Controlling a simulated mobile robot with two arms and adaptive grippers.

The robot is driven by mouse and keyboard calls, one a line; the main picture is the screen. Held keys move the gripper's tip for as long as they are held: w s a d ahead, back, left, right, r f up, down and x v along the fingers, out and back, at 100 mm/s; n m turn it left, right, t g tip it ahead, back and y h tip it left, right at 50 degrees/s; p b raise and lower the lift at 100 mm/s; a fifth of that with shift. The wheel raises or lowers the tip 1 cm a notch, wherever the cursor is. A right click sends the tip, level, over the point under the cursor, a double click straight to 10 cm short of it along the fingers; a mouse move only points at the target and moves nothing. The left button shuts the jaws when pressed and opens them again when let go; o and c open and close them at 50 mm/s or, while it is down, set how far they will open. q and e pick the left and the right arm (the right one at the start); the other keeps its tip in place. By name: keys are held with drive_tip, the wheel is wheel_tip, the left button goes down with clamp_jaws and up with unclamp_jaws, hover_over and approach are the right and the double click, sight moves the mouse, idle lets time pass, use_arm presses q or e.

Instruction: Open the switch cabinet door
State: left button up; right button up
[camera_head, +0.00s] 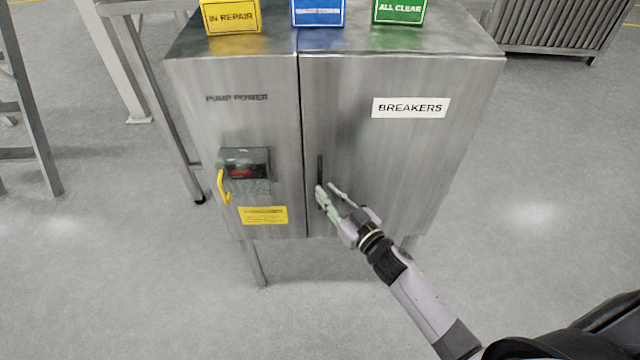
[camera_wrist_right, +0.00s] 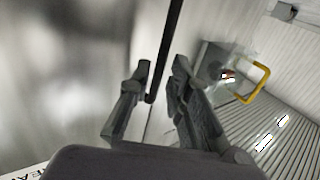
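The switch cabinet door (camera_head: 400,145) is the right-hand metal panel with the "BREAKERS" label, and it looks shut against the left panel. Its handle (camera_head: 320,168) is a thin dark vertical bar near the door's left edge. My right gripper (camera_head: 327,188) is at the handle's lower end. In the right wrist view the open fingers (camera_wrist_right: 161,70) stand one on each side of the dark handle bar (camera_wrist_right: 170,45), with a visible gap between them. I cannot tell whether either finger touches the bar. My left gripper is in neither view.
The left panel (camera_head: 245,125), marked "PUMP POWER", carries a switch box (camera_head: 246,165) with a yellow lever (camera_head: 223,187). Yellow (camera_head: 231,16), blue (camera_head: 318,12) and green (camera_head: 399,11) sign boxes stand on the cabinet top.

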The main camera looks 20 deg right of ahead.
sight(320, 206)
drive_tip(key=shift+x, duration=2.05)
drive_tip(key=shift+c, duration=0.3)
clamp_jaws()
